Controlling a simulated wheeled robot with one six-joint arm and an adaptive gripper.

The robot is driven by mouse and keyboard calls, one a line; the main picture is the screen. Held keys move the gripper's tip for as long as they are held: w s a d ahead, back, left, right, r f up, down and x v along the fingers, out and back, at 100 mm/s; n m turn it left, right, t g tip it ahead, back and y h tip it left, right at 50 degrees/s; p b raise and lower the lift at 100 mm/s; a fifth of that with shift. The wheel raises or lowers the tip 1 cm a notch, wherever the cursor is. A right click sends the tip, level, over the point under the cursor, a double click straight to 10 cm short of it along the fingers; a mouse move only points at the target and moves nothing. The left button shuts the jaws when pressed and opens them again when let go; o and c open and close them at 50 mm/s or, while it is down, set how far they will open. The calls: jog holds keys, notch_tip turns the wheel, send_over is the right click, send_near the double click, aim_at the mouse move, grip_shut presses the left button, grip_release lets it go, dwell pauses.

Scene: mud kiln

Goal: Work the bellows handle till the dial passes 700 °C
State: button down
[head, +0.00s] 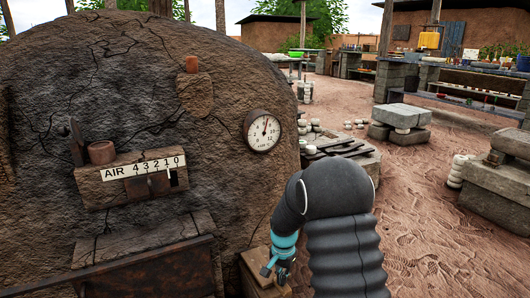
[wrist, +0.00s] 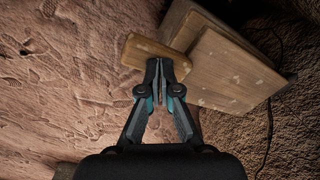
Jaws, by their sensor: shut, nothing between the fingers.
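The bellows is a wooden box with stacked boards (wrist: 225,68), low beside the kiln; part of it also shows in the head view (head: 254,272). Its handle is a pale wooden bar (wrist: 150,52). My gripper (wrist: 160,70) is shut and empty, its fingertips at the near edge of the handle; I cannot tell whether they touch it. In the head view my gripper (head: 278,270) is low by the bellows, partly behind my arm. The round white dial (head: 263,131) is on the kiln wall. Its red needle points nearly straight up, leaning slightly right, between the 6 and 8 marks.
The domed mud kiln (head: 140,60) fills the left. An AIR scale marked 4 to 0 (head: 145,167) sits on its front, with its pointer near 1. Dark slabs (head: 345,148) lie right of the kiln. Stone blocks (head: 402,116) stand farther right, with open sandy ground between.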

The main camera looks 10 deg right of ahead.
jog(key=shift+f+b, duration=0.3)
jog(key=shift+f, duration=0.55)
jog(key=shift+r+p, duration=2.85)
jog(key=shift+r, duration=1.35)
jog(key=shift+f, duration=0.15)
jog(key=shift+r, duration=0.25)
jog(key=shift+f, duration=0.15)
notch_tip(320, 180, down, 8)
jog(key=b, duration=0.5)
jog(key=shift+f, duration=0.2)
notch_tip(320, 180, up, 9)
jog(key=p, duration=0.5)
jog(key=shift+f+p, duration=0.1)
jog(key=shift+p, duration=0.3)
jog(key=shift+f, duration=0.1)
